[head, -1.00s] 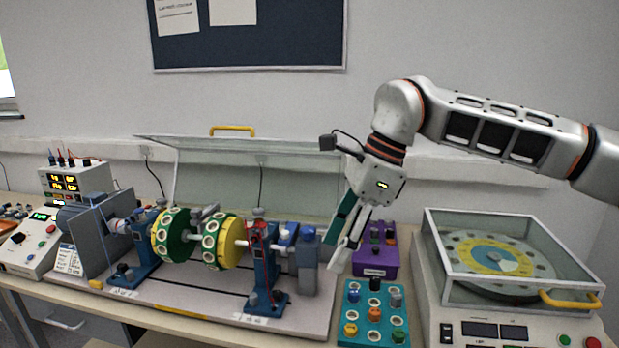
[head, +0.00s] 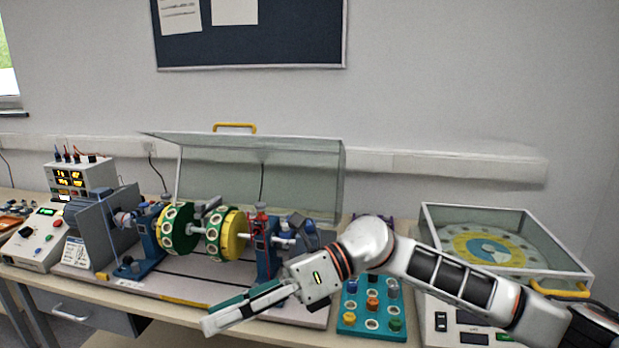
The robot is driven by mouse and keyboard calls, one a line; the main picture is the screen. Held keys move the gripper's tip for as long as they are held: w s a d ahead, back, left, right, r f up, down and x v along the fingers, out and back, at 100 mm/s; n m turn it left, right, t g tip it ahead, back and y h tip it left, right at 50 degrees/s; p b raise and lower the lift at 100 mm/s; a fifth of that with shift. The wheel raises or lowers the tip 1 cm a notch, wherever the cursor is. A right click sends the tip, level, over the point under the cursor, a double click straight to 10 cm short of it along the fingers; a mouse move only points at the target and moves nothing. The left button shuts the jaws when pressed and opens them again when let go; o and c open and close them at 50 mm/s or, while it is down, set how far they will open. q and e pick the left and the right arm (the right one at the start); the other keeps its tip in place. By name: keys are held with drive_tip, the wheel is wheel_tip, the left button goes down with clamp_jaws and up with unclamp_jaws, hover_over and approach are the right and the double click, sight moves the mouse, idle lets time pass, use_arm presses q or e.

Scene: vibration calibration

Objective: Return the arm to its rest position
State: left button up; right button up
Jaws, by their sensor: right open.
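My right arm comes in from the right, low across the front of the bench. My right gripper (head: 246,307) points left and slightly down at the bench's front edge, in front of the rotor rig's base plate (head: 180,283). Its long fingers, one teal and one pale, are open with nothing seen between them. They overlap closely in this view. My left gripper is out of view.
The rotor rig with green and yellow discs (head: 212,236) stands behind the gripper, its clear lid (head: 262,180) raised. The teal tray (head: 372,324) of small parts lies right of the gripper, partly behind my arm. A clear-covered turntable machine (head: 495,245) stands at right.

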drive_tip(key=w+d+f+n+t+h, duration=0.1)
drive_tip(key=w+d+f+n+t, duration=0.2)
drive_tip(key=d+f+n+t, duration=0.65)
drive_tip(key=w+d+f+n+t+h, duration=0.1)
drive_tip(key=w+f+n+t, duration=0.35)
drive_tip(key=n, duration=0.95)
drive_tip(key=w+d+f+n+t, duration=0.1)
drive_tip(key=d+f+n+t, duration=0.35)
drive_tip(key=n+t, duration=0.6)
drive_tip(key=s+d+f+m+g+h, duration=0.4)
drive_tip(key=s+d+f, duration=0.4)
drive_tip(key=f, duration=0.5)
drive_tip(key=s+d+f+m+g+h, duration=0.4)
drive_tip(key=s+d+f, duration=0.5)
drive_tip(key=f, duration=0.4)
drive_tip(key=shift+s+d+m+h, duration=0.25)
drive_tip(key=shift+s+m+h, duration=0.2)
drive_tip(key=shift+m+h, duration=0.2)
